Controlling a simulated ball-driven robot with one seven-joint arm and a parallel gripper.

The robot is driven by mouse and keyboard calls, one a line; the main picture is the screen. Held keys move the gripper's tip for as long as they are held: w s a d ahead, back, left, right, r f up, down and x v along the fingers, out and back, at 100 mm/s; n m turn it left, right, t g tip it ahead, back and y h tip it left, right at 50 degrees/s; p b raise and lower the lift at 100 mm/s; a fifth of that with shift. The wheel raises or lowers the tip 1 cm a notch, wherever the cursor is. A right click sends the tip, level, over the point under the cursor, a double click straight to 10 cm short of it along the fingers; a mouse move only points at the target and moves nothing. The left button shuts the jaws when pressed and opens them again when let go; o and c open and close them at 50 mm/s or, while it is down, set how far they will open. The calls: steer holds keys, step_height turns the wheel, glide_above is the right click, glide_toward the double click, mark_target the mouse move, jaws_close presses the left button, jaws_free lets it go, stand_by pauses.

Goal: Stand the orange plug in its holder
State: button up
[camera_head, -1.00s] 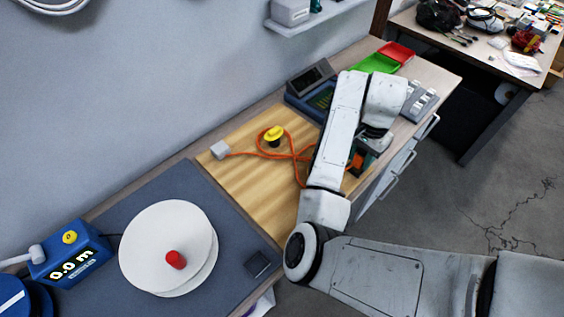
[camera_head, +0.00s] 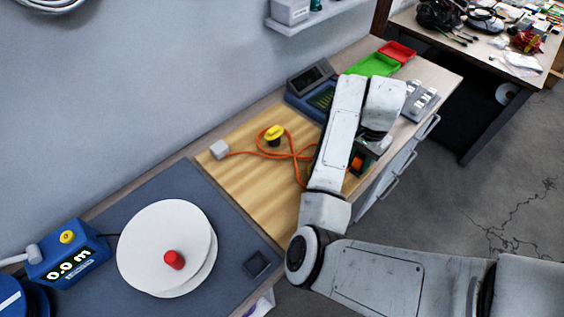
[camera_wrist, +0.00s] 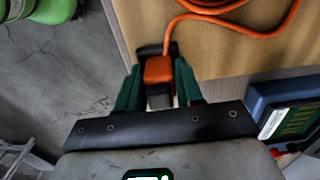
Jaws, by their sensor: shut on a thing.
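The orange plug (camera_wrist: 158,70) is between the two green fingers of my gripper (camera_wrist: 160,88) in the wrist view, with its orange cord running up from it onto the wooden board. A dark block (camera_wrist: 152,50), which may be the holder, shows right behind the plug at the board's edge; I cannot tell whether the plug sits in it. In the head view the plug (camera_head: 357,162) shows as a small orange patch beside my arm. My gripper is mostly hidden there by my own arm links.
The orange cord (camera_head: 270,154) loops on the wooden board (camera_head: 235,181) past a yellow-topped knob (camera_head: 274,133) to a white block (camera_head: 219,149). A blue instrument (camera_head: 311,84), a green tray (camera_head: 375,65) and a grey switch box (camera_head: 421,98) stand beyond. The floor lies right of the bench.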

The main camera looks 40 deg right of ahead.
steer(key=o, duration=1.1)
step_height(320, 180, up, 8)
steer(key=p, duration=0.7)
steer(key=shift+d, duration=0.1)
